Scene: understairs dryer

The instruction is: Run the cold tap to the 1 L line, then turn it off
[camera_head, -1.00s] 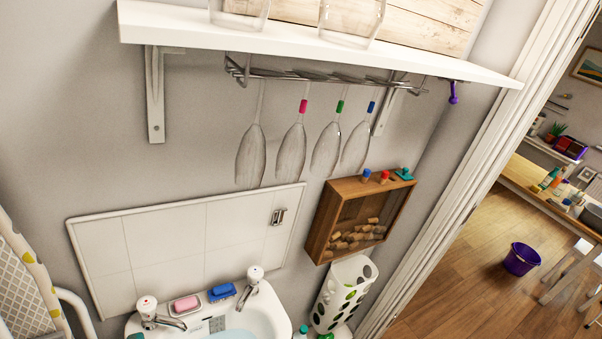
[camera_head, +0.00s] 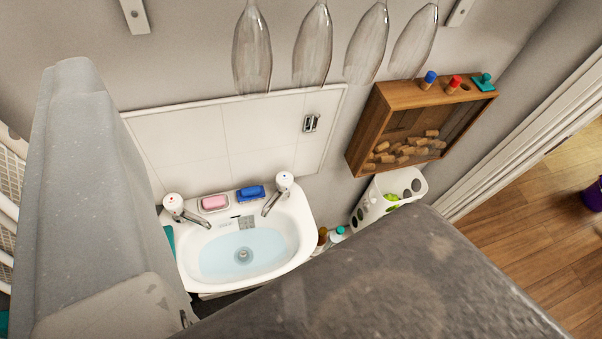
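A white basin (camera_head: 300,232) on the wall holds pale blue water (camera_head: 262,250) with a drain visible under it. The left tap (camera_head: 173,203) has a reddish mark on its white top. The right tap (camera_head: 284,181) has a white top whose mark I cannot make out. No stream shows under either spout. I cannot make out a 1 L line. My gripper's fingers are not in view.
A pink soap (camera_head: 214,202) and blue item (camera_head: 250,192) sit between the taps. A cork box (camera_head: 375,115) hangs right, above a white holder (camera_head: 408,184). Large grey surfaces fill the left (camera_head: 85,180) and bottom foreground (camera_head: 390,290). Glasses (camera_head: 312,45) hang above.

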